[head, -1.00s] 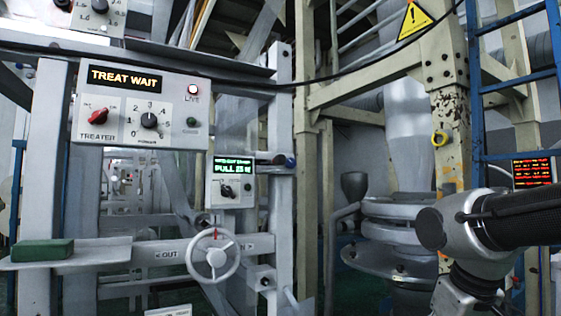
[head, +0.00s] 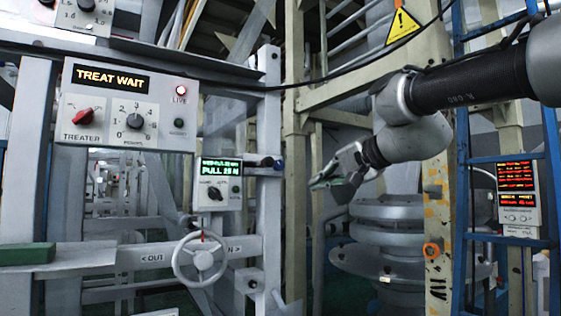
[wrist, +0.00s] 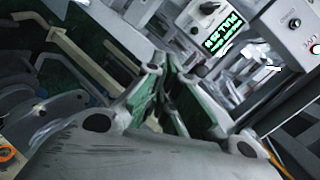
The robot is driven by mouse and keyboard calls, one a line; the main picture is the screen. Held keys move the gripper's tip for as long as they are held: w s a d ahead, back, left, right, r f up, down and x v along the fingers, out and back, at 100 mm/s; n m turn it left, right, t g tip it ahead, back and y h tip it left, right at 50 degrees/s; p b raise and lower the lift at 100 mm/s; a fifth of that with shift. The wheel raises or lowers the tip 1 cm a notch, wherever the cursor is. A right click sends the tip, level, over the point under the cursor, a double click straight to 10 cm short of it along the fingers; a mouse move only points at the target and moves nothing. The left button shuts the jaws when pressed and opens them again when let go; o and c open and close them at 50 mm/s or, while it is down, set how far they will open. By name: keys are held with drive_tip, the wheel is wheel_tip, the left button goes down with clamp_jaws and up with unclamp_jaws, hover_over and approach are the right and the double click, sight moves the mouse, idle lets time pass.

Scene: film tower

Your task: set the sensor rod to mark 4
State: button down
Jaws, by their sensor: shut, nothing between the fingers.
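My gripper (head: 318,184) is shut and empty in the middle of the head view, pointing left. Its fingers come together in the wrist view (wrist: 172,82). A white handwheel (head: 201,259) with a red mark at its top stands left of and below my gripper, apart from it. It is on a pale rail (head: 140,257) lettered OUT and IN. A short rod with a dark blue knob (head: 274,163) sticks out beside the small panel (head: 219,183), which reads PULL 25 N. I cannot tell which part is the sensor rod, and no mark 4 on a rod is readable.
The treater panel (head: 127,104) reads TREAT WAIT, with a red knob and a numbered dial. A green block (head: 27,254) lies on a shelf at left. A blue ladder (head: 462,190) and a cream post (head: 438,245) stand at right.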

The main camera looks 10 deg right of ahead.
wheel_tip(320, 180, up, 8)
drive_tip(key=m+t, duration=0.3)
drive_tip(key=m, duration=0.1)
approach(273, 162)
drive_tip(key=shift+m+y, duration=0.3)
drive_tip(key=shift+y, duration=0.1)
drive_tip(key=x, duration=0.4)
drive_tip(key=d+x, duration=0.1)
drive_tip(key=x, duration=0.2)
drive_tip(key=shift+w, duration=0.25)
drive_tip(key=x, duration=0.3)
drive_tip(key=shift+d+r, duration=0.1)
drive_tip(key=shift+d, duration=0.05)
